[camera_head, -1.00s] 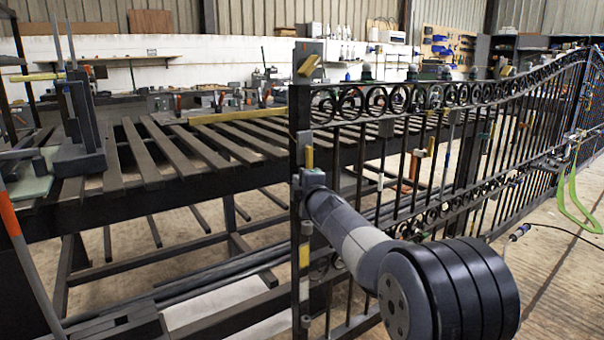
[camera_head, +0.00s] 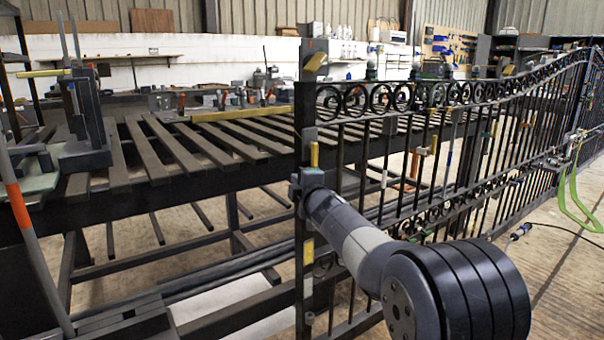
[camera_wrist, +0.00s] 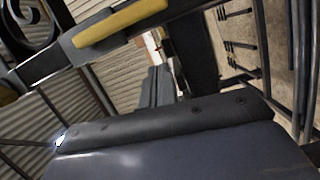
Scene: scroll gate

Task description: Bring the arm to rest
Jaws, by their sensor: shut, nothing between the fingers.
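The dark iron scroll gate (camera_head: 400,96) runs from the centre to the right edge in the head view. My grey arm (camera_head: 345,235) reaches from the lower right to the gate's near end post. Its far part is hard to separate from the post. A grey block with an orange spot (camera_head: 313,56) rises at the post's top; I cannot tell whether it is part of my arm. In the wrist view, my gripper (camera_wrist: 157,86) shows as narrow grey fingers, shut and empty, beyond a dark body. A yellow strip (camera_wrist: 120,23) on a dark bar passes close by, apparently without contact.
A slatted steel bench (camera_head: 200,150) fills the left and middle, behind the gate's near end. A dark fixture (camera_head: 85,130) stands on its left end.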

